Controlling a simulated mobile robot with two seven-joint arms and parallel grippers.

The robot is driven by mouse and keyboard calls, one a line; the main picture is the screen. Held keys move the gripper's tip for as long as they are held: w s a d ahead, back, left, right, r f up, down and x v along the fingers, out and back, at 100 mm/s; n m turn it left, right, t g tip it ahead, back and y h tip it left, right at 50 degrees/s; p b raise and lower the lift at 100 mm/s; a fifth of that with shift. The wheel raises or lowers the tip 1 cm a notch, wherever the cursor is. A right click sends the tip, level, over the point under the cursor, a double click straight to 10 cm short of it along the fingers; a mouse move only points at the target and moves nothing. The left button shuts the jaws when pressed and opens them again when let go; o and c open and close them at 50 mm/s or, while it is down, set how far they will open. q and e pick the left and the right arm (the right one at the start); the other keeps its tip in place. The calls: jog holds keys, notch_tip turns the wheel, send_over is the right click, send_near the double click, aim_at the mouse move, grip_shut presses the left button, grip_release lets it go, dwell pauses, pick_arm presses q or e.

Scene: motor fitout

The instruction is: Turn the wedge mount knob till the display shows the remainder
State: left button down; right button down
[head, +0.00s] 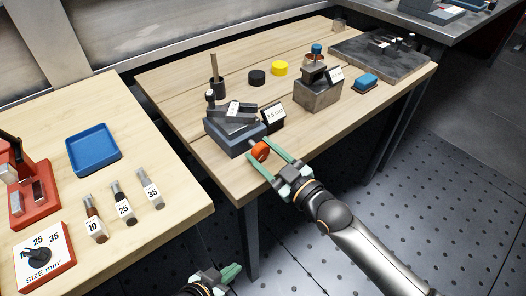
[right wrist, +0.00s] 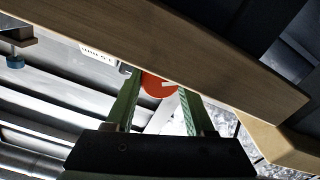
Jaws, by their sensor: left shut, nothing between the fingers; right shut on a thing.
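The wedge mount (head: 233,132) is a dark blue-grey block with a sloped top, near the front edge of the middle wooden table. Its orange-red knob (head: 260,151) faces the front edge. A small display (head: 273,116) beside the mount appears to read "5.5 mm", though the digits are small. My right gripper (head: 266,158) is shut on the knob, with green fingers on either side of it; the knob also shows between the fingers in the right wrist view (right wrist: 159,86). My left gripper (head: 232,270) is low at the bottom of the head view, shut and empty, away from both tables.
The left table holds a blue tray (head: 93,149), numbered tools (head: 122,204) and a size selector (head: 43,257). The table edge (right wrist: 230,65) passes close to my right gripper.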

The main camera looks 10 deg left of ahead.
jog(key=m, duration=0.2)
jog(key=shift+m+p, duration=0.35)
jog(key=shift+m, duration=0.05)
jog(key=shift+f+m, duration=0.1)
jog(key=shift+m, duration=1.5)
jog(key=c, duration=0.5)
grip_release()
jog(key=shift+s+d+p, duration=0.3)
jog(key=shift+s+d, duration=0.05)
jog(key=shift+d, duration=0.15)
jog(key=p+v, duration=0.1)
jog(key=v, duration=1)
jog(key=shift+s+d, duration=0.15)
